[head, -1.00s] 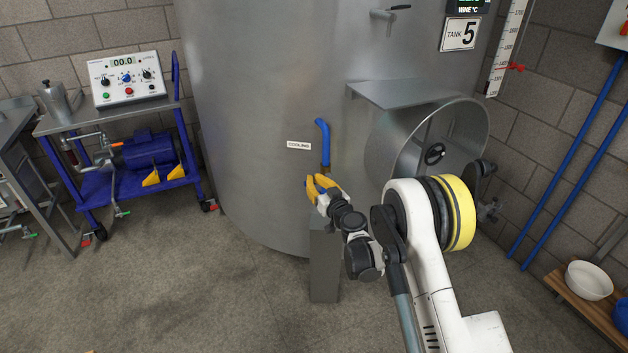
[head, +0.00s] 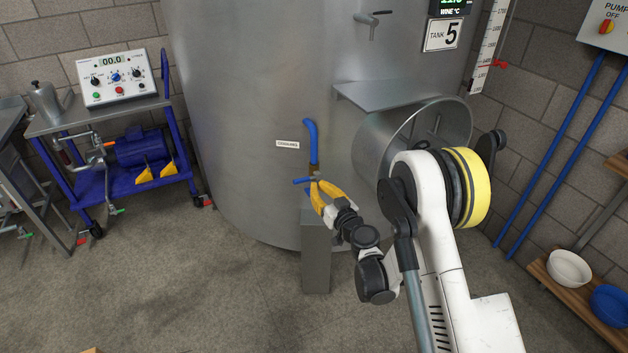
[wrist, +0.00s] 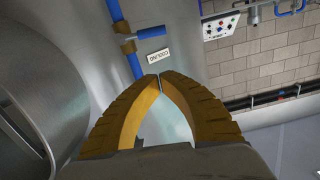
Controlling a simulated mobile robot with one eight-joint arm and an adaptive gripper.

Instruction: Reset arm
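My gripper (head: 316,184) has yellow fingers and sits low in front of the tank, just below the cooling valve. In the wrist view its fingertips (wrist: 160,77) meet, with nothing seen between them. The valve's blue lever (head: 302,181) sticks out sideways across the blue cooling pipe (head: 311,140). In the wrist view the lever (wrist: 151,32) stands clear beyond the fingertips, beside a brass fitting (wrist: 128,47). My arm reaches in from the lower right, bent and extended toward the tank.
The large steel tank (head: 250,110) fills the middle, with its open round hatch (head: 372,155) and a shelf (head: 400,92) near my arm. A grey post (head: 316,260) stands below the gripper. A blue pump cart (head: 120,180) stands left. Floor at front left is clear.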

